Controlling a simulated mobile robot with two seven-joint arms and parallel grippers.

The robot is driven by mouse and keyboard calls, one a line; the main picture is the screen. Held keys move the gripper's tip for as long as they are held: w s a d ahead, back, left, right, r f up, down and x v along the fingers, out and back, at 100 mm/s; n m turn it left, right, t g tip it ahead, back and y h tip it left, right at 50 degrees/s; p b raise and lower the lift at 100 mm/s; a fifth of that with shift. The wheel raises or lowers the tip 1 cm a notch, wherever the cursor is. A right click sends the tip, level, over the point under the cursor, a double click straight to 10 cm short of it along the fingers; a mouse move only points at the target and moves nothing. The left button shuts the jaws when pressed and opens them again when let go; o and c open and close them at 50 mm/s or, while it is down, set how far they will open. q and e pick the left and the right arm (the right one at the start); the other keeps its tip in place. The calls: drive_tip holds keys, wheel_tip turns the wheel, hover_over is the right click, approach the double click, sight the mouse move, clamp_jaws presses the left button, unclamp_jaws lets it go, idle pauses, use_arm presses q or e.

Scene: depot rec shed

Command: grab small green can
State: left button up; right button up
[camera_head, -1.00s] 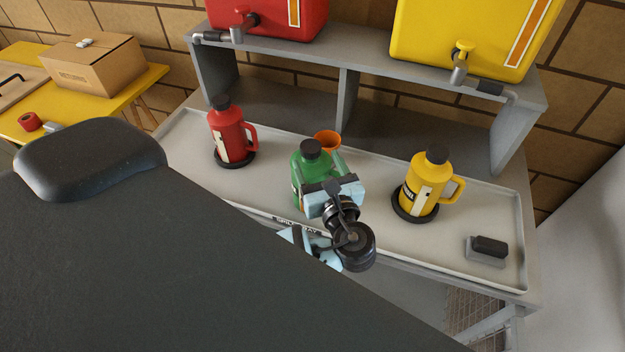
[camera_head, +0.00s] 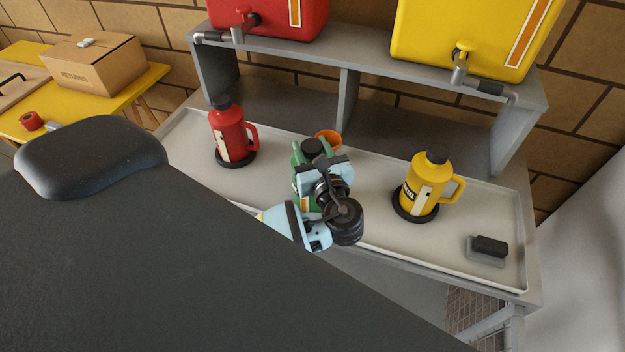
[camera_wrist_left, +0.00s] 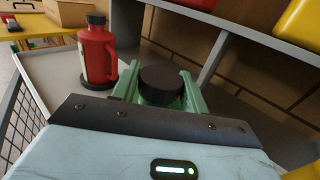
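The small green can (camera_head: 301,187) has a black cap and stands in the grey tray (camera_head: 380,238), between the red can and the yellow can. My left gripper (camera_head: 312,150) is at it, with its pale blue hand covering much of the can's front. In the left wrist view the black cap (camera_wrist_left: 163,84) lies between the two green-tinted fingers (camera_wrist_left: 160,92), which are spread apart, one on each side. Whether the fingers touch the can's body is hidden. My right gripper is in neither view.
A red can (camera_head: 230,135) stands left and a yellow can (camera_head: 424,185) right, each on a black ring. An orange cup (camera_head: 328,137) sits close behind the green can. A grey shelf (camera_head: 372,70) with big red and yellow containers rises behind. A black block (camera_head: 490,246) lies right.

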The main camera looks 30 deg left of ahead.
use_arm(q)
clamp_jaws()
drive_tip(key=shift+r, duration=0.1)
drive_tip(key=shift+r, duration=0.15)
